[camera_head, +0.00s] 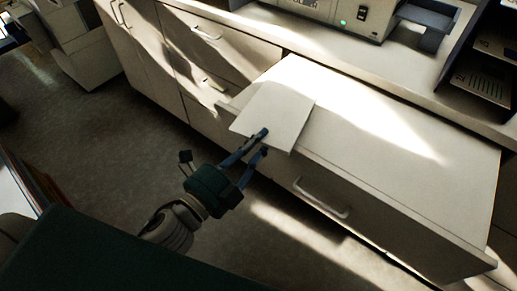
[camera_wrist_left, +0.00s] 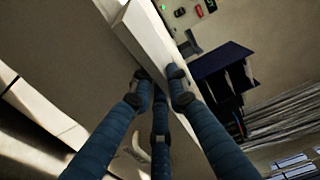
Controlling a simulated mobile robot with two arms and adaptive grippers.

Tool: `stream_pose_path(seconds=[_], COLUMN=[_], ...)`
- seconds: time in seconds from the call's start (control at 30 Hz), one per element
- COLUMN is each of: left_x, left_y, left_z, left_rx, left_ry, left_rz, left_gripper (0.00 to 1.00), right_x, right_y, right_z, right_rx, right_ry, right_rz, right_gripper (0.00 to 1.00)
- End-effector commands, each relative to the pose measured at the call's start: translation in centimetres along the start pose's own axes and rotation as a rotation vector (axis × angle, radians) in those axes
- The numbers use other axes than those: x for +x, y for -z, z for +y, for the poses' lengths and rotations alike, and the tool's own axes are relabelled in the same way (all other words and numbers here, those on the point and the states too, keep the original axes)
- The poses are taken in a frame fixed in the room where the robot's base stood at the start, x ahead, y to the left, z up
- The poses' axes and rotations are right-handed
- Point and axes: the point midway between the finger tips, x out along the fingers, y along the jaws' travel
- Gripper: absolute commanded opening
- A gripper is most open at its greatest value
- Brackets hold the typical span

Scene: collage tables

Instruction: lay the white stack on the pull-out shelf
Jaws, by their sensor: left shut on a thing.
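The white stack (camera_head: 277,112) is a thin, flat, pale sheet-like block over the front left end of the pull-out shelf (camera_head: 400,170). Its near left corner sticks out past the shelf's front edge. I cannot tell whether it touches the shelf top. My left gripper (camera_head: 264,142) comes from the lower left and is shut on the stack's near edge. In the left wrist view the stack (camera_wrist_left: 150,38) shows edge-on between the blue fingers (camera_wrist_left: 160,85). My right gripper is out of view.
A handle (camera_head: 321,199) juts from the shelf's front. A machine with a green light (camera_head: 345,18) stands on the counter behind, with dark trays (camera_head: 490,75) at the right. The shelf's middle and right are bare. Cabinets with handles (camera_head: 207,36) line the left.

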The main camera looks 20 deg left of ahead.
Motion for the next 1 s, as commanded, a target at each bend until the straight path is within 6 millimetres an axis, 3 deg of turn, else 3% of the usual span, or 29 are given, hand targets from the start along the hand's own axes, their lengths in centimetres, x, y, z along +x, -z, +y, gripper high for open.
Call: stream_pose_path(seconds=[0.1, 0.53, 0.57, 0.63, 1.0], left_x=[0.0, 0.0, 0.0, 0.0, -0.1], left_y=[0.0, 0.0, 0.0, 0.0, 0.0], left_z=[1.5, 2.2, 2.1, 2.1, 1.8], left_rx=[0.001, 0.002, 0.001, 0.001, 0.001], left_ry=[0.003, 0.004, 0.001, 0.001, 0.0], left_rz=[-0.001, 0.001, 0.0, 0.0, 0.0], left_gripper=[0.0, 0.0, 0.21, 0.34, 0.34], right_x=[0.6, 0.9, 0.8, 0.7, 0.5], right_y=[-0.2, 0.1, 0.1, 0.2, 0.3], right_z=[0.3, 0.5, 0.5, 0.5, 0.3], right_rx=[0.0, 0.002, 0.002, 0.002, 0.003], right_ry=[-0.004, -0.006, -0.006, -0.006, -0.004], right_rz=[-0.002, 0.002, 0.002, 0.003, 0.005], right_gripper=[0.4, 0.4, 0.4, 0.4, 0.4])
